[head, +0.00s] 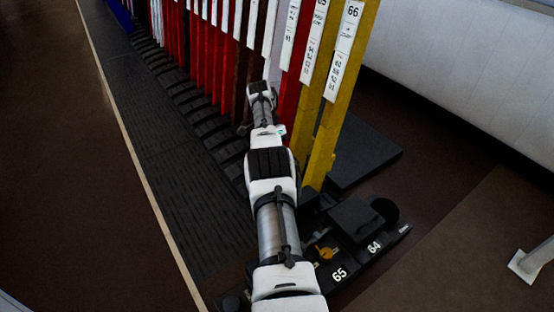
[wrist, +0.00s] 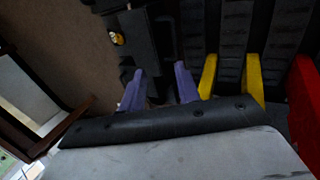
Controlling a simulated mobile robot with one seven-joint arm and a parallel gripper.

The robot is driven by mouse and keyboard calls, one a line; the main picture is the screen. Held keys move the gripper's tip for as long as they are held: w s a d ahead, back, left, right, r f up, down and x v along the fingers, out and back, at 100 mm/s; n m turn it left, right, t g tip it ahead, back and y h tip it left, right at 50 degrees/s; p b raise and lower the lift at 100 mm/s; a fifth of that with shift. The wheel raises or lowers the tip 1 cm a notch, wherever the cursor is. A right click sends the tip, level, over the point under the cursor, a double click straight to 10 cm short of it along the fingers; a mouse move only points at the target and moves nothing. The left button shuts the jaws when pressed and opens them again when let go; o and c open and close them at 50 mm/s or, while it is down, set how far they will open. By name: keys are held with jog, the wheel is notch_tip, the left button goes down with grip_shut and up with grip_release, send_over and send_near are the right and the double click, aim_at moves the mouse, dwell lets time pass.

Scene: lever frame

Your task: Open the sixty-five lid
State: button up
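A black unit with a white "65" label (head: 339,274) sits low in front of the yellow levers in the head view. A brass piece (head: 325,253) is beside the label, and my arm hides part of the unit. I cannot make out the sixty-five lid clearly. In the wrist view a similar brass piece (wrist: 117,38) shows on a dark block (wrist: 140,45). My gripper (wrist: 160,82) has two purple fingers, set apart with no object seen between them. They point toward the dark block; whether they touch it I cannot tell. The gripper cannot be made out in the head view.
Yellow levers (head: 339,90) stand right of my arm, with red levers (head: 217,65) behind. Yellow levers also show right of the fingers in the wrist view (wrist: 208,75). A "64" unit (head: 374,246) with a raised black box (head: 352,218) adjoins. Floor at left is clear.

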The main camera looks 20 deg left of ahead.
jog(key=shift+a+r, duration=0.1)
jog(key=shift+r, duration=0.15)
jog(key=shift+c, duration=0.3)
